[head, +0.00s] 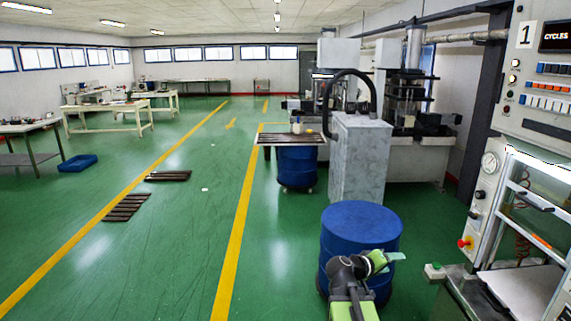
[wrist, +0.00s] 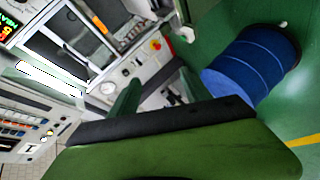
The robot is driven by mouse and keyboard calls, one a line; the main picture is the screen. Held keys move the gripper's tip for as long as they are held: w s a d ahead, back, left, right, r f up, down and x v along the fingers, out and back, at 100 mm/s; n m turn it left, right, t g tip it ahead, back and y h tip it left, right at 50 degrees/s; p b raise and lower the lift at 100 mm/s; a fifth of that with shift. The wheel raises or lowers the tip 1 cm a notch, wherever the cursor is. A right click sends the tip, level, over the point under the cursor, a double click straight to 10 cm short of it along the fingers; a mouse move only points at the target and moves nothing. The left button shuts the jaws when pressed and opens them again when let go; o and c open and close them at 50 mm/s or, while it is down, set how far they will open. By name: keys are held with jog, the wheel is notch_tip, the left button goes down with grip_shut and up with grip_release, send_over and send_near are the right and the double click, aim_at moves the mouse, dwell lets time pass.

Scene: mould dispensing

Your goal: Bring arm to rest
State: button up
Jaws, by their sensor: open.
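My gripper (head: 388,259) shows at the bottom right of the head view, at the end of my green and dark arm. It is in front of the blue drum (head: 361,228) and overlaps it in the picture, pointing right toward the machine (head: 490,225). In the wrist view my gripper (wrist: 158,88) has its two green fingers apart, with nothing seen between them. The drum (wrist: 252,65) shows at the upper right there, apart from the fingers. The machine's panel (wrist: 110,85) fills the left of that view, tilted.
A grey cabinet (head: 358,160) stands behind the drum. A second blue drum (head: 297,168) stands by a small table (head: 290,139). Dark slatted pallets (head: 125,207) and a blue bin (head: 78,163) lie on the left. The green floor (head: 170,255) between yellow lines is mostly clear.

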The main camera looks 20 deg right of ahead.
jog(key=w+a+f+y+b, duration=0.1)
jog(key=w+a+f+y, duration=0.1)
jog(key=a+f, duration=0.35)
jog(key=w+a+f+y, duration=0.1)
jog(key=a+f+y, duration=0.15)
jog(key=a, duration=0.55)
jog(key=s+a+f+g+y, duration=0.1)
jog(key=s+a+f+y, duration=0.1)
jog(key=a, duration=0.6)
jog(key=s+a+f+n+g+y, duration=0.1)
jog(key=s+a+f+y, duration=0.2)
jog(key=a, duration=0.5)
jog(key=s+a+f+n+g+y, duration=0.1)
jog(key=s+a+f+y, duration=0.1)
jog(key=a+f+y, duration=0.2)
jog(key=a+f+b, duration=0.1)
jog(key=a, duration=0.2)
jog(key=shift+s+a+g, duration=0.15)
jog(key=shift+a+g, duration=0.15)
jog(key=shift+a, duration=0.1)
jog(key=shift+c, duration=0.4)
